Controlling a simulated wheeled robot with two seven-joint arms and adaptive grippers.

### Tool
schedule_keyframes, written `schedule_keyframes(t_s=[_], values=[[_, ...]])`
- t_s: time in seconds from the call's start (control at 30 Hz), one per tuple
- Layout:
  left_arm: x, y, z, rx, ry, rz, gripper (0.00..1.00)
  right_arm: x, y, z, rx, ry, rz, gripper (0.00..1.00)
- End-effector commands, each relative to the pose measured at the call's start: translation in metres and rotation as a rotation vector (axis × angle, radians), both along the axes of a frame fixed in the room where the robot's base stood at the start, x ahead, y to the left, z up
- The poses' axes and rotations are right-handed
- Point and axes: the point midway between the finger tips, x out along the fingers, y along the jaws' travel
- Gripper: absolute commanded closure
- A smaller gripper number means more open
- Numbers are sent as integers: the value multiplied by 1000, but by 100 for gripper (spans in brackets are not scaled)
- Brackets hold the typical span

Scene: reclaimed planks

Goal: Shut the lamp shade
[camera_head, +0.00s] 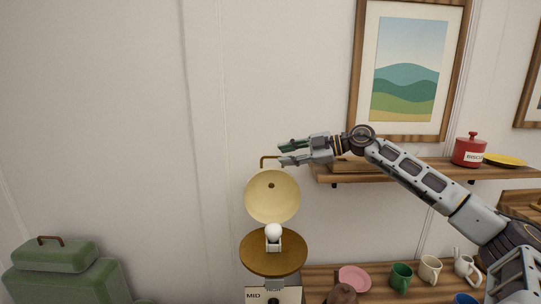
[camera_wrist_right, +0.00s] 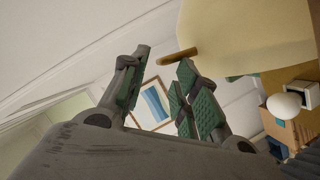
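The lamp shade (camera_head: 272,199), a cream bowl, stands tipped up and open above the lamp's round brown plate (camera_head: 255,252). A white bulb (camera_head: 273,231) sits exposed on the plate. A thin brown handle (camera_head: 262,160) rises from the shade's top edge. My right gripper (camera_head: 284,154) is open and empty beside the handle, above the shade. In the right wrist view, the shade (camera_wrist_right: 245,35) and handle (camera_wrist_right: 178,54) are just beyond the green-padded fingers (camera_wrist_right: 158,85). The handle does not look gripped. My left gripper is not in view.
A wooden shelf (camera_head: 425,170) with a red canister (camera_head: 468,151) and a yellow plate (camera_head: 505,160) lies behind my right arm. Below are a pink plate (camera_head: 355,279) and several cups. A green case (camera_head: 65,280) is at left. The wall left of the lamp is clear.

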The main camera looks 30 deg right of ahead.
Motion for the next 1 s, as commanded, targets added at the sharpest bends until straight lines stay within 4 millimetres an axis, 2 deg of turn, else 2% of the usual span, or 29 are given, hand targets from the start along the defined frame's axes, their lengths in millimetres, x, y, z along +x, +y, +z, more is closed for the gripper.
schedule_keyframes(t_s=[1.0], values=[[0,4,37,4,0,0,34,31,27,-10,3,-1,0,70]])
